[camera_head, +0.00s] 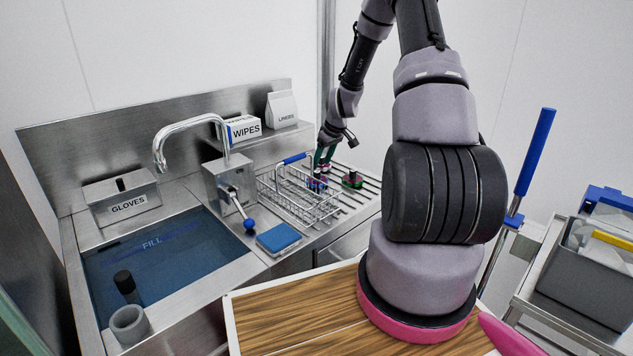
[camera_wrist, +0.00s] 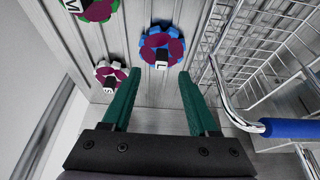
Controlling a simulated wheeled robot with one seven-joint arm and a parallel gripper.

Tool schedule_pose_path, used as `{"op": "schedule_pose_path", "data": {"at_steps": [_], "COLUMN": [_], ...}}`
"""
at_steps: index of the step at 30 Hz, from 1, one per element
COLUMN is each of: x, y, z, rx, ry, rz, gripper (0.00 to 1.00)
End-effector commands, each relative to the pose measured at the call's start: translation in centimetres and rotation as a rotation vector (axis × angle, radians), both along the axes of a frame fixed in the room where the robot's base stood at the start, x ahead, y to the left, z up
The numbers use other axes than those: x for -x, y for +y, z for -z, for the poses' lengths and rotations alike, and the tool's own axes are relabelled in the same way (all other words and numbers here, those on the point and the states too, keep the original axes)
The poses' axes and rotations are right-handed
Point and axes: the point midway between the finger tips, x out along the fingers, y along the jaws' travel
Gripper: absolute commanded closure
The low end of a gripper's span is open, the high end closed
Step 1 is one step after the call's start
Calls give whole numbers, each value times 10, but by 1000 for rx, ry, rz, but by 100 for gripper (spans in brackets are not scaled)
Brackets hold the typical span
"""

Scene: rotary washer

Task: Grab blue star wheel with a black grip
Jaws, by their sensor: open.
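The blue star wheel (camera_wrist: 147,41) lies on the ribbed metal drainboard in the wrist view, with a dark magenta disc on top. My gripper (camera_wrist: 157,76) has two green fingers, open and empty. The wheel is just beyond the fingertips, roughly centred between them, and not clasped. In the head view the blue wheel (camera_head: 316,184) is small beside the wire basket, with my gripper (camera_head: 324,160) just above it.
A white star wheel (camera_wrist: 101,68) lies left of the fingers, close to the left one. A green wheel (camera_wrist: 108,7) is farther off at upper left. The wire basket (camera_head: 285,200) with its blue handle (camera_wrist: 285,129) stands close on the right in the wrist view.

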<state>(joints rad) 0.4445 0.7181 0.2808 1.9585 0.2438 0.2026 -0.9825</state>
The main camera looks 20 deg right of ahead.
Motion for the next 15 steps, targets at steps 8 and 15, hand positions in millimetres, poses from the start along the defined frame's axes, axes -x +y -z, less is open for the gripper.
{"op": "schedule_pose_path", "data": {"at_steps": [8, 15], "x": [-9, -21], "y": [6, 11], "z": [26, 52], "rx": [0, 0], "ry": [2, 0], "rz": [0, 1], "gripper": [40, 40]}}
